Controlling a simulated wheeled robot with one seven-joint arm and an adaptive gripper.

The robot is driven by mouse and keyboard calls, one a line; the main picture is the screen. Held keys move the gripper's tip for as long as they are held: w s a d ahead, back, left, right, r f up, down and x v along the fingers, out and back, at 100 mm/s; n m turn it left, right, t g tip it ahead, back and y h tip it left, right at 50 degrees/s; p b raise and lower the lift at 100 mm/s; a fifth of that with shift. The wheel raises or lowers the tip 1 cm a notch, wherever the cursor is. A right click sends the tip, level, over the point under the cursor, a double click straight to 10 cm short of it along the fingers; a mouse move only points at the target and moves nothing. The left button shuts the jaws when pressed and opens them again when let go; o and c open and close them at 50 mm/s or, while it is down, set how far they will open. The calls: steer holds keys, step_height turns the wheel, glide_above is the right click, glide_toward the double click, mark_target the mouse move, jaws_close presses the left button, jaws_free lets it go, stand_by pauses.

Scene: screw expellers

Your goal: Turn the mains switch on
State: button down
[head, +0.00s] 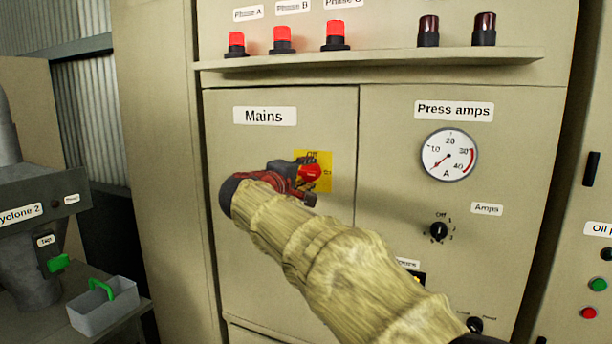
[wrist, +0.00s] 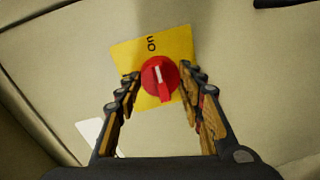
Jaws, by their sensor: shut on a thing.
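The mains switch is a red rotary knob (head: 312,173) on a yellow plate (head: 326,160), set in the cabinet door under the "Mains" label (head: 265,116). In the wrist view the red knob (wrist: 160,78) sits between the fingertips of my gripper (wrist: 162,72), which is shut on it. A white mark shows on the knob's face, and its grip bar points roughly down in that view. "ON" is printed sideways on the plate above the knob. In the head view my gripper (head: 304,178) reaches the knob from the lower left and partly covers the plate.
A shelf edge (head: 370,60) juts out above the doors, under red phase lamps (head: 282,40). To the right are the press amps dial (head: 449,155), its needle low, and a black amps selector (head: 438,231). A grey box with a green handle (head: 104,302) stands at lower left.

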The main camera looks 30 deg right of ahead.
steer(key=c, duration=1.1)
jaws_free()
steer(key=shift+c, duration=0.2)
steer(key=f+v, duration=0.1)
steer(key=v, duration=1.1)
steer(key=shift+r, duration=0.4)
